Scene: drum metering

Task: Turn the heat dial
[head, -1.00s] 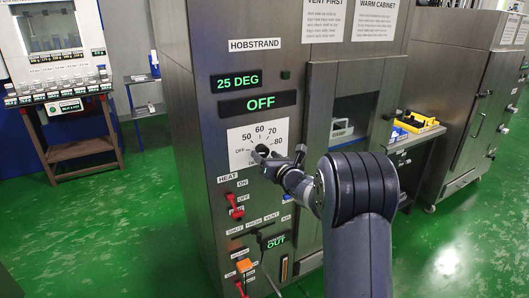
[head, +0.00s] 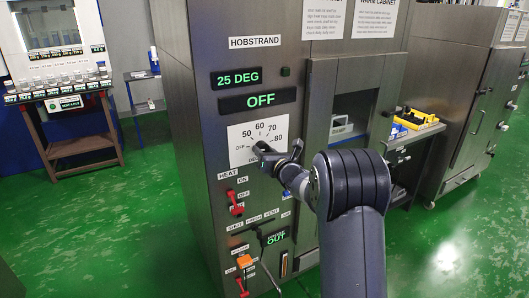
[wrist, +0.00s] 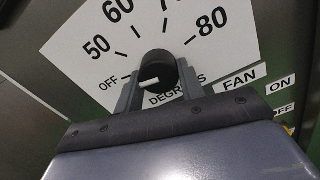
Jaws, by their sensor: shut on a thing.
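The heat dial is a dark round knob (wrist: 158,72) on a white plate (wrist: 80,50) marked OFF, 50, 60, 70, 80 and DEGREES. In the wrist view my gripper (wrist: 160,85) is shut on the knob, one finger on each side. A white pointer mark on the knob points left, toward OFF. In the head view my gripper (head: 270,156) reaches the dial plate (head: 258,135) from the lower right and partly hides the knob. The displays above read 25 DEG (head: 236,80) and OFF (head: 260,99).
Below the dial are a red HEAT switch (head: 235,203), a lower red switch, an orange-tipped part (head: 244,261) and a display reading OUT (head: 277,238). A cabinet window (head: 350,115) is to the right. A FAN label (wrist: 238,80) is near my gripper.

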